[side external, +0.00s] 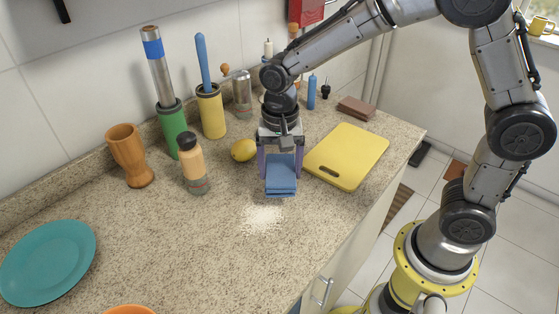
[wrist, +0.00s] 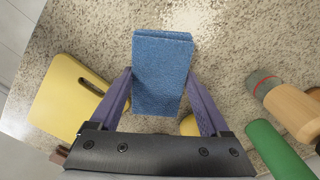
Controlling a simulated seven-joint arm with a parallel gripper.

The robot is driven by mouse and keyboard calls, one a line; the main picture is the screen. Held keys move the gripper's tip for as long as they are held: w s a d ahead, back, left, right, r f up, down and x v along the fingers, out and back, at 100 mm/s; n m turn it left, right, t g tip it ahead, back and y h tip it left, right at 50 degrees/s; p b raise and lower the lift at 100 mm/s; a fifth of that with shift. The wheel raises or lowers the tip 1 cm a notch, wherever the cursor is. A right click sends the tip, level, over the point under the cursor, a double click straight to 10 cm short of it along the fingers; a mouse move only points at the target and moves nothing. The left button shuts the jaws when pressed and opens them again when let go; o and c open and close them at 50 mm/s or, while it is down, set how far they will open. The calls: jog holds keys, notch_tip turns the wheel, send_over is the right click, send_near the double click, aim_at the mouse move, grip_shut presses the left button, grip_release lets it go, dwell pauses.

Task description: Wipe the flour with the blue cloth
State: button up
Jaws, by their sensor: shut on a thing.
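The blue cloth (side external: 281,178) is folded into a small thick pad. My gripper (side external: 280,168) is shut on it, with one purple finger on each side. In the wrist view the cloth (wrist: 162,62) sits between the two fingers of my gripper (wrist: 160,82). The flour (side external: 263,218) is a loose white patch on the speckled counter, just in front of the cloth in the side view and apart from it. A pale area shows past the cloth's far end in the wrist view. I cannot tell whether the cloth touches the counter.
A yellow cutting board (side external: 347,156) lies right of my gripper, and a lemon (side external: 244,150) close on its left. A bottle (side external: 193,164), a wooden cup (side external: 130,155) and tall holders stand further left. A teal plate (side external: 47,262) lies at front left. Counter around the flour is clear.

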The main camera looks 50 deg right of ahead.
aim_at(290, 201)
jog(key=shift+f, duration=2)
jog(key=shift+a+f, duration=0.45)
jog(key=shift+f, duration=0.2)
jog(key=shift+c, duration=0.7)
jog(key=shift+a, duration=6.75)
jog(key=shift+d, duration=7.05)
jog(key=shift+s+d, duration=0.15)
jog(key=shift+d, duration=0.1)
jog(key=shift+s+a, duration=0.1)
jog(key=shift+s, duration=1.1)
jog(key=shift+s+a, duration=0.1)
jog(key=shift+a, duration=7.2)
jog(key=shift+d, duration=7.4)
jog(key=shift+a+r, duration=0.1)
jog(key=shift+r, duration=4)
